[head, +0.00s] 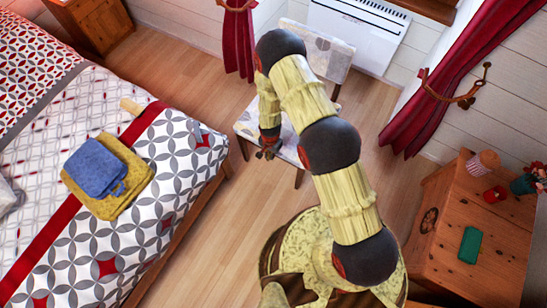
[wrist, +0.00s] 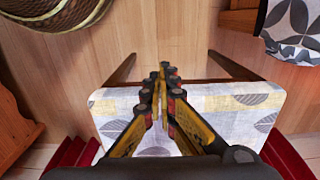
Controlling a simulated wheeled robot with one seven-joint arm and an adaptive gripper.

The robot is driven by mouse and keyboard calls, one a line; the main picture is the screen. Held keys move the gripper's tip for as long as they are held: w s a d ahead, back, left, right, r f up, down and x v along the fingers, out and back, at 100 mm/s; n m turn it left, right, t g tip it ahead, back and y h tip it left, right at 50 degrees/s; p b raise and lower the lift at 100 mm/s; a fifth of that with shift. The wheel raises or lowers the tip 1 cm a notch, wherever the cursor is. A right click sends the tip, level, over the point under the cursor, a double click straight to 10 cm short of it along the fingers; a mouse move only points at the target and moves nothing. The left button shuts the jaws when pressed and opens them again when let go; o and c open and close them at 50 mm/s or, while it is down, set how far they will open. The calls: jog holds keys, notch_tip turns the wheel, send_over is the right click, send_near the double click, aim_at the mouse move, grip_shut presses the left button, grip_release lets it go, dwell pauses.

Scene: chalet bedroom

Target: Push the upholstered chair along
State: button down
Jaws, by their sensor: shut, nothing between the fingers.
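The upholstered chair has a pale patterned seat (head: 246,121) and a pale backrest (head: 335,55) with a grey motif. It stands by the far wall, partly hidden behind my arm. In the wrist view the seat (wrist: 235,102) shows grey and yellow leaf shapes, with dark wooden legs beyond its front edge. My gripper (head: 268,153) is at the seat's front edge. In the wrist view my gripper (wrist: 163,72) is shut and empty, its fingertips reaching past that edge. I cannot tell whether it touches the chair.
The bed (head: 150,235) stands to the left, with a blue bag (head: 95,167) on it. A wooden cabinet (head: 490,235) is at right. A white heater (head: 355,32) and red curtains (head: 440,90) are behind the chair. Bare floor (head: 215,225) lies between bed and chair.

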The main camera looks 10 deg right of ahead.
jog(key=w+d+f+b, duration=0.2)
jog(key=w+f+b, duration=0.1)
jog(key=f, duration=0.6)
jog(key=shift+d+f, duration=0.25)
jog(key=shift+w, duration=0.1)
